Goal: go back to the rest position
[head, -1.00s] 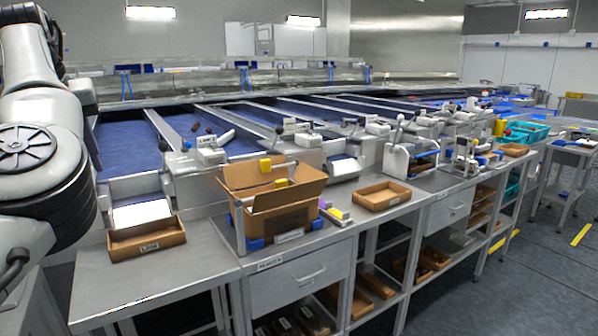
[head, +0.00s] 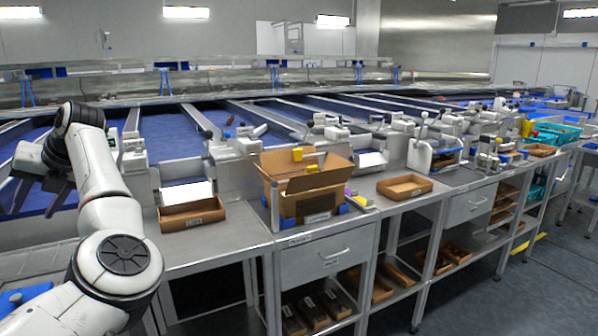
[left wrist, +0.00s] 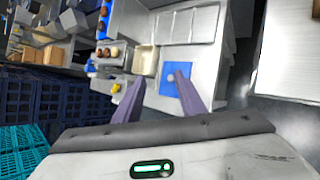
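My left arm comes in from the left in the head view, folded, and ends in my left gripper (head: 38,192). The gripper hangs over the left end of the blue sorting belts. In the left wrist view its two purple-grey fingers (left wrist: 159,98) stand apart with nothing held between them. Beyond them are a steel work surface, a small pale tray (left wrist: 146,60) and a blue patch, all at a distance. My right gripper is in neither view.
A steel bench runs along the belts. On it are a wooden tray (head: 192,214), an open cardboard box (head: 310,195) and another wooden tray (head: 405,187). Blue crates (left wrist: 22,100) and teal crates (left wrist: 20,148) show in the wrist view.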

